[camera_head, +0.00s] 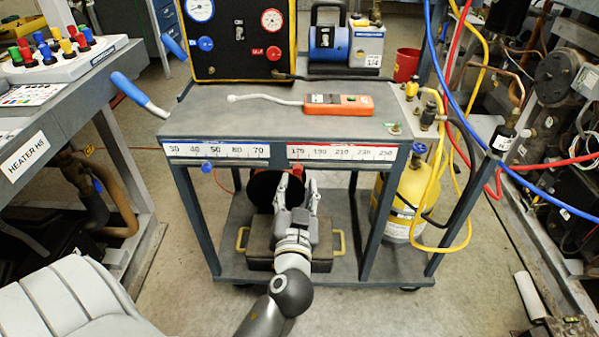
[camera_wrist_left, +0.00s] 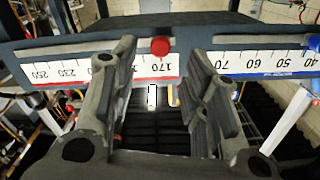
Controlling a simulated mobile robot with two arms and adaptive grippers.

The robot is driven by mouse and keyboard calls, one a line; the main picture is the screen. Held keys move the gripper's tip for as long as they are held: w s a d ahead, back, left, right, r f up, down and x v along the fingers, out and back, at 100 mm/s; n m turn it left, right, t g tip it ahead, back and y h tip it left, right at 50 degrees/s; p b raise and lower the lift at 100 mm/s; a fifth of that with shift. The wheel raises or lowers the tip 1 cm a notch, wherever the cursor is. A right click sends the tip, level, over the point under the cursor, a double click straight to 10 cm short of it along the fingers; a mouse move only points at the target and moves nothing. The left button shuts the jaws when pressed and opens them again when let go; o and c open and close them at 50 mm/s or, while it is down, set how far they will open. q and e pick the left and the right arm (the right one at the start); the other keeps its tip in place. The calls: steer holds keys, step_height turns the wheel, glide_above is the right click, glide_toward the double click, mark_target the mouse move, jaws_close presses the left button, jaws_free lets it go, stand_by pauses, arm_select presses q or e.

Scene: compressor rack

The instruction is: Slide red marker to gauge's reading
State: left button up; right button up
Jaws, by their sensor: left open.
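The red marker (camera_head: 298,170) sits at the left end of the red-edged scale (camera_head: 345,153), below the cart's front edge. In the left wrist view, which is upside down, the red marker (camera_wrist_left: 160,47) is a round knob close to the 170 label. My left gripper (camera_head: 297,184) is open just in front of and below the scale. In the left wrist view its fingers (camera_wrist_left: 160,62) stand apart on either side of the red marker, and no contact shows. My right gripper is not in view.
A blue marker (camera_head: 207,166) sits on the blue-edged scale (camera_head: 216,151) at left. An orange handheld detector (camera_head: 338,104) lies on the cart top. A yellow cylinder (camera_head: 407,195) and hoses stand at right. A dark case (camera_head: 260,245) is on the lower shelf.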

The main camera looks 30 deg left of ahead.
mark_target(298, 172)
arm_select(q)
steer(key=x, duration=0.6)
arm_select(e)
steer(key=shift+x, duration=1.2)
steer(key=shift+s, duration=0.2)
arm_select(q)
jaws_close()
